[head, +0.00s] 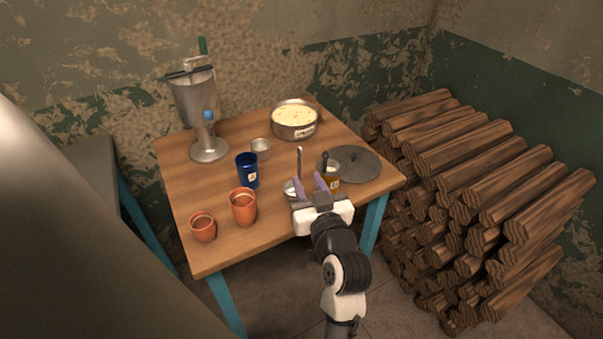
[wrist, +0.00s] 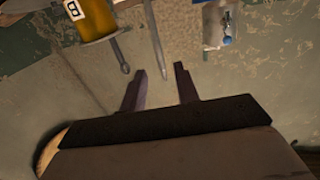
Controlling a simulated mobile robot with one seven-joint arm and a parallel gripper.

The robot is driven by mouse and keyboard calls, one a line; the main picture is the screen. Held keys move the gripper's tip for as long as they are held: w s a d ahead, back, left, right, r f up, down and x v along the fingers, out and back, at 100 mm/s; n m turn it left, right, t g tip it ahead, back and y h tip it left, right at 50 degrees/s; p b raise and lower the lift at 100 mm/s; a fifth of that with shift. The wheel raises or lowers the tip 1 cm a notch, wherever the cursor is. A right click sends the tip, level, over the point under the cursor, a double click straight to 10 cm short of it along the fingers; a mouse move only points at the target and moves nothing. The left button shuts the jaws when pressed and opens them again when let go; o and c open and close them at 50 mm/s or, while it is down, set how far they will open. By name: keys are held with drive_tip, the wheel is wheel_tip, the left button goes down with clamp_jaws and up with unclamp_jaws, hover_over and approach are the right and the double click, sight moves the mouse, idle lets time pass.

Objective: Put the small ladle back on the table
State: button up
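The small ladle is likely the thin metal one with an upright handle (head: 300,161) near the table's front right edge. A pale, silvery bowl shape (head: 290,187) shows at its foot, partly hidden by my gripper. My gripper (head: 310,182) is at the table's front edge, fingers apart, just in front of this handle. In the wrist view the handle (wrist: 155,38) comes down toward the gap between my open fingertips (wrist: 160,80); I see no finger closed on it. The wooden table (head: 205,240) carries everything.
Right of the handle stands an amber jar (head: 333,180) with a dark handle in it, beside a flat grey lid (head: 355,164). Stacked logs (head: 470,190) are right.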

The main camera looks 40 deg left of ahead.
drive_tip(key=shift+p+v, duration=0.35)
drive_tip(key=shift+v, duration=1.05)
